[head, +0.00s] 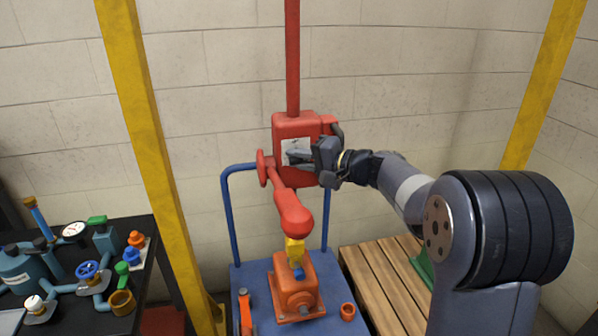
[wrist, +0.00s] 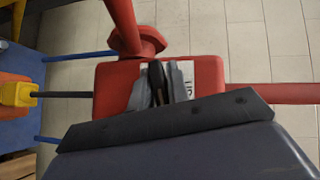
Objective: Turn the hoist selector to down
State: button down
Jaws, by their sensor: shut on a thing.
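The red hoist box (head: 296,127) hangs on a red pole and carries a white label (head: 297,146) on its front. My gripper (head: 292,157) reaches in from the right and sits in front of the label. In the wrist view the hoist box (wrist: 208,72) lies behind my fingers (wrist: 160,84). They are shut on a slim dark lever, the selector (wrist: 155,78), over the label (wrist: 187,84). The fingers hide much of the label, and its lettering shows only in part. I cannot tell which position the selector points to.
A wooden pallet (head: 378,284) lies right. Yellow posts flank both sides; a dark bench (head: 135,285) with parts stands left.

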jog(key=shift+f+m+y+b, duration=0.35)
jog(key=shift+m+y+b, duration=0.3)
jog(key=shift+b, duration=1.4)
jog(key=shift+r+t+y+b, duration=0.25)
jog(key=shift+t+b, duration=0.05)
jog(key=shift+b, duration=0.35)
jog(key=shift+r+m, duration=0.1)
jog(key=shift+m, duration=0.15)
jog(key=c, duration=1.5)
grip_release()
jog(key=shift+o, duration=0.2)
jog(key=shift+d, duration=0.15)
jog(key=b+v, duration=0.1)
jog(key=v, duration=0.9)
jog(key=shift+s+d, duration=0.2)
jog(key=shift+d, duration=0.05)
